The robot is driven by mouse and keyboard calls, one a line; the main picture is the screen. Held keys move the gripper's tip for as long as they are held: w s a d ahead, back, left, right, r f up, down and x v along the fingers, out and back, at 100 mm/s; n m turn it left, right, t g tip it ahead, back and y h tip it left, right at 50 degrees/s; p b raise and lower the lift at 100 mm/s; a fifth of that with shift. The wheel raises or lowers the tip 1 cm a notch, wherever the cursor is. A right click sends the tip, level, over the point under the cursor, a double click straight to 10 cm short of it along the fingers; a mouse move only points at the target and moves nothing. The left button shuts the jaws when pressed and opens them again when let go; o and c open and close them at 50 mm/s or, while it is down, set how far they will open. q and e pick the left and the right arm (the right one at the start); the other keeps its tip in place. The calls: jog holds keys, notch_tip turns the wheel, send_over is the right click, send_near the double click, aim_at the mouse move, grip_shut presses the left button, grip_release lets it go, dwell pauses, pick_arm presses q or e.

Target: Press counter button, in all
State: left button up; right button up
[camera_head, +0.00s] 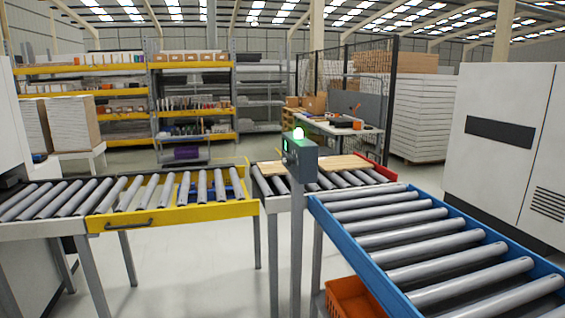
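A grey counter box (301,158) stands on a grey post (297,240) near the middle of the view. A bright, whitish-green round light (298,133) sits on top of it. A small green-lit part (285,144) shows on its left side. The button itself is too small to tell apart. Neither of my grippers is in view.
A yellow-framed roller conveyor (180,214) runs left of the post, a blue-framed one (440,245) right. Behind the post, wooden boards (340,164) lie on rollers. An orange crate (352,298) sits below. Open floor (190,265) shows at front left.

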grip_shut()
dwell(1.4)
